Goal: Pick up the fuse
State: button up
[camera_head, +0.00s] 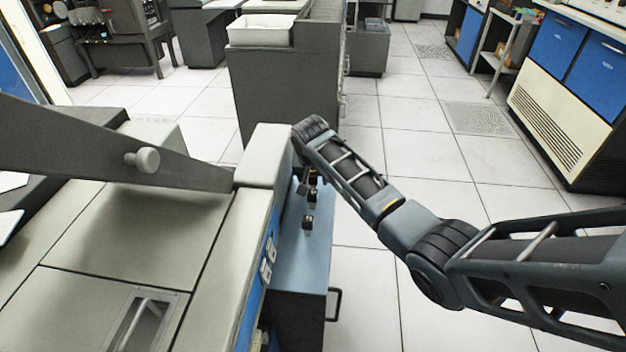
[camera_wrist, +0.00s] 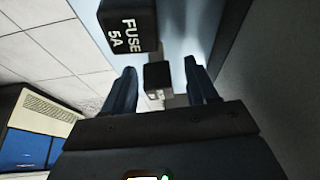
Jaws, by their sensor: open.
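A black block marked "FUSE 5A" (camera_wrist: 128,27) shows at the top of the wrist view, beyond my left finger's tip. My gripper (camera_wrist: 160,67) is open, with its two dark fingers apart. A second small dark block (camera_wrist: 157,77) shows in the gap between the fingers; I cannot tell whether either finger touches it. In the head view, small dark pieces (camera_head: 308,225) stand on a blue ledge (camera_head: 300,262) below the end of my arm. I cannot tell which piece is the labelled fuse there. My gripper is mostly hidden in that view.
A grey-beige machine (camera_head: 130,225) with a raised lid arm stands close at the left of the ledge. A dark cabinet with a white tray (camera_head: 260,30) stands behind. Open tiled floor (camera_head: 440,150) lies to the right, with a blue and cream cabinet (camera_head: 560,110) beyond.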

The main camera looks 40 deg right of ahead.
jog(key=shift+w+d+f, duration=0.1)
jog(key=shift+d+f, duration=0.05)
jog(key=shift+f, duration=0.15)
jog(key=c, duration=1)
jog(key=shift+c, duration=0.2)
